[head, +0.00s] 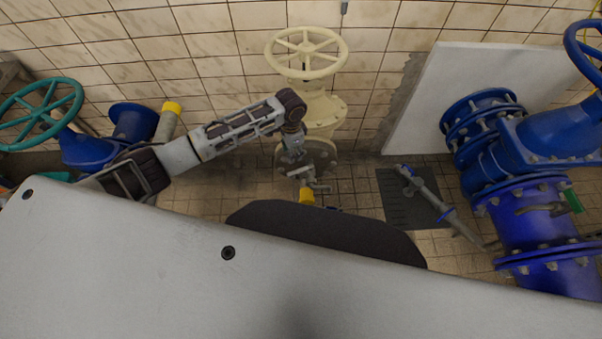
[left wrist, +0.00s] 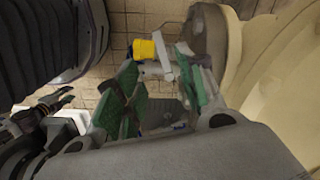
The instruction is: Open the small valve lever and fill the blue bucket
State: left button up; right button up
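My left arm reaches across the head view to a small valve fitting (head: 318,187) with a yellow end (head: 306,196), in front of the cream pipe. My left gripper (head: 299,172) is just above this fitting. In the left wrist view its green-padded fingers (left wrist: 160,90) stand apart with a gap between them. A pale metal piece (left wrist: 164,68) and the yellow end (left wrist: 145,49) show near the fingertips. I cannot tell whether the fingers touch the lever. No blue bucket can be made out; a tiny blue spot shows below the yellow end.
A cream handwheel (head: 306,54) and its flanged pipe stand behind the fitting. A grey pipe with a blue handle (head: 405,170) rises over a dark floor grate (head: 398,211). Large blue pipes (head: 530,215) fill the right. A teal handwheel (head: 40,113) stands left.

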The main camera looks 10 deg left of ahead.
jog(key=shift+s+d, duration=0.1)
jog(key=shift+s, duration=0.3)
pick_arm(q)
jog(key=shift+w, duration=0.1)
pick_arm(e)
jog(key=shift+w, duration=0.2)
pick_arm(q)
jog(key=shift+f, duration=0.1)
jog(key=b, duration=0.2)
send_near(294, 172)
notch_tip(294, 172, down, 6)
jog(key=shift+r, duration=0.1)
jog(key=shift+f, duration=1.05)
pick_arm(e)
jog(key=w+a, duration=0.1)
jog(key=w, duration=0.2)
jog(key=w+a, duration=0.1)
jog(key=w, duration=0.1)
jog(key=shift+a+r, duration=0.3)
jog(key=shift+a, duration=0.05)
pick_arm(q)
jog(key=shift+c, duration=0.5)
pick_arm(e)
jog(key=shift+s, duration=0.1)
